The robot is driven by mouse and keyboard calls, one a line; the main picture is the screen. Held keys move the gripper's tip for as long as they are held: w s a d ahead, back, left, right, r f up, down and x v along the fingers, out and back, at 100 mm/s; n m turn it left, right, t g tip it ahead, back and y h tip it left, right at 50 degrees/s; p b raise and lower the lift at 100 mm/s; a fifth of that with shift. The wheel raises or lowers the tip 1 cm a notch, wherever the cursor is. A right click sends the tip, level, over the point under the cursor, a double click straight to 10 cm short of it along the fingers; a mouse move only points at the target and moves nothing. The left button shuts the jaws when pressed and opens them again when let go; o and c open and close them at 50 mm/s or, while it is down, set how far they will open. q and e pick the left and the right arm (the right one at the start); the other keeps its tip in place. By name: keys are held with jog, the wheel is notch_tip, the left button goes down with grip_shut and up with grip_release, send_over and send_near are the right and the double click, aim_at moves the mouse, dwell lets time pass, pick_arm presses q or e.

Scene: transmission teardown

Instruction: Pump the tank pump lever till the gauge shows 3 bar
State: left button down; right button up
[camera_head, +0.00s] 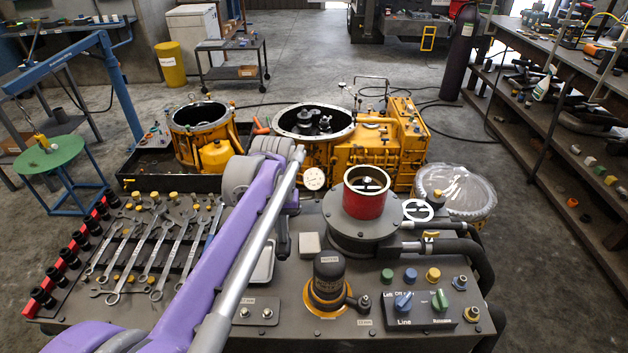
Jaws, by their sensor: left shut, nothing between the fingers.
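My left gripper (283,246) hangs down from my purple arm over the bench, left of the tank-like drum; it is shut, small and partly hidden by the arm. A black capped unit (328,276) with a yellow base stands at the bench's front. A short arm with a dark knob (362,304) sticks out to its right; I cannot tell if this is the pump lever. A round white dial (314,178) shows behind the bench; its reading is too small to make out. A grey drum (362,240) carries a red cylinder (367,203). My right gripper is out of view.
Several wrenches (150,252) lie on the bench's left. A control box (420,308) with knobs sits front right, below thick black hoses (455,250). Yellow transmission housings (385,150) stand behind. A pale bar runs along my arm, hiding part of the bench.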

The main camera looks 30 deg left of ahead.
pick_arm(q)
notch_tip(320, 180, up, 7)
jog(key=p, duration=0.4)
jog(key=shift+r, duration=0.15)
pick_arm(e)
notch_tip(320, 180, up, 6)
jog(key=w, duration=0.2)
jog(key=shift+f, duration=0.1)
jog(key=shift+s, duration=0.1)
